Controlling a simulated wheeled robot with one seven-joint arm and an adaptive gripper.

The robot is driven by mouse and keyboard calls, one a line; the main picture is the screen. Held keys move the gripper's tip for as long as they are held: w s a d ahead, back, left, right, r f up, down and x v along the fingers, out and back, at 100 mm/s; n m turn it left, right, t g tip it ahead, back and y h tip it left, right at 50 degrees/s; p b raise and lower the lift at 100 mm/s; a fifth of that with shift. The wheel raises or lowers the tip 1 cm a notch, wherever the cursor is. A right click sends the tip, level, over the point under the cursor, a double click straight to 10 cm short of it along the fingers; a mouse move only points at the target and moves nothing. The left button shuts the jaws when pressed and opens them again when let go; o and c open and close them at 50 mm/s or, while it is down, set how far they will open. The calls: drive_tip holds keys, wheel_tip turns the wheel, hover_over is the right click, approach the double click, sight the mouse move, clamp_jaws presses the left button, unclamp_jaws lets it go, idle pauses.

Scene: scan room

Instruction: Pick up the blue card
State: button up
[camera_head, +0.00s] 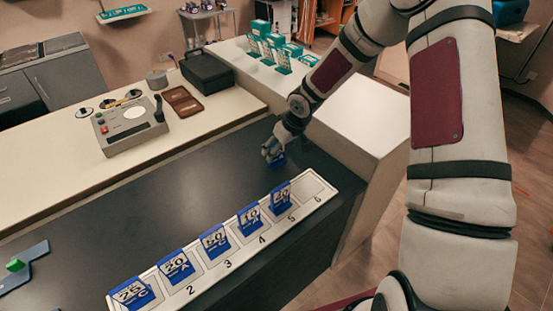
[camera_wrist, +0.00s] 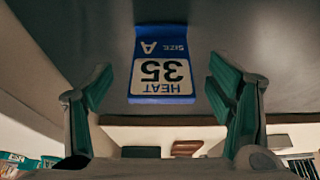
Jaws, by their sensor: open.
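A blue card (camera_head: 279,162) stands on the dark counter under my gripper (camera_head: 271,150), partly hidden by it in the head view. In the wrist view the same blue card (camera_wrist: 160,62) shows a white label reading HEAT 35, SIZE A, upside down. My gripper (camera_wrist: 160,88) is open, with one green-padded finger on each side of the card and a gap on both sides. Several other blue cards stand in a white numbered rack (camera_head: 228,264), in slots 1 to 5. Slot 6 is empty.
The rack runs along the counter's front edge. A grey device (camera_head: 130,125) with a lever, a brown tray (camera_head: 183,101) and a black case (camera_head: 206,72) sit on the pale ledge behind. A white block (camera_head: 345,110) stands right of my gripper.

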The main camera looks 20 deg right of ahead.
drive_tip(key=shift+w+a+x, duration=0.15)
drive_tip(key=shift+w+x, duration=0.05)
drive_tip(key=shift+x, duration=1.25)
drive_tip(key=shift+w+a+x, duration=0.1)
drive_tip(key=shift+w+x, duration=0.1)
drive_tip(key=shift+x, duration=1.25)
drive_tip(key=shift+r, duration=0.2)
drive_tip(key=shift+c, duration=0.6)
drive_tip(key=c, duration=1.2)
